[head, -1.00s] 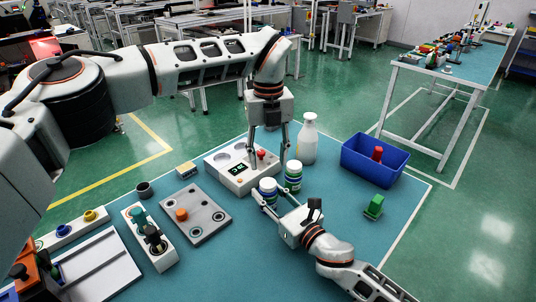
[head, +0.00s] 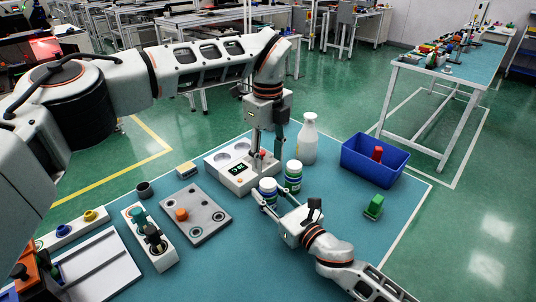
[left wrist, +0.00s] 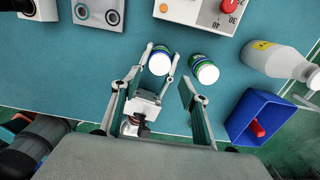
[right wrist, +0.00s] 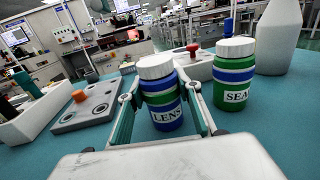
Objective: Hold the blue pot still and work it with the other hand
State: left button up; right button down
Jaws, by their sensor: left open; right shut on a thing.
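The blue pot (right wrist: 166,115) has a white lid, a green band and a LENS label; it stands upright on the table. It also shows in the head view (head: 268,190) and the left wrist view (left wrist: 160,62). My right gripper (head: 264,197) is shut around its body from the near side. A green pot (right wrist: 235,75) with a blue band, white lid and SEAL label stands beside it, also in the head view (head: 293,177). My left gripper (head: 266,158) is open and empty, fingers down, above and behind the blue pot, in front of the grey device.
A white bottle (head: 307,140) and a blue bin (head: 365,168) with a red piece stand right. A green block (head: 374,206) lies nearer. A grey plate (head: 205,222) lies left. The table's front right is clear.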

aim_at(268, 182)
pick_arm(q)
notch_tip(268, 182, down, 8)
jog(key=shift+r, duration=0.25)
jog(key=c, duration=1.1)
jog(key=shift+c, duration=0.2)
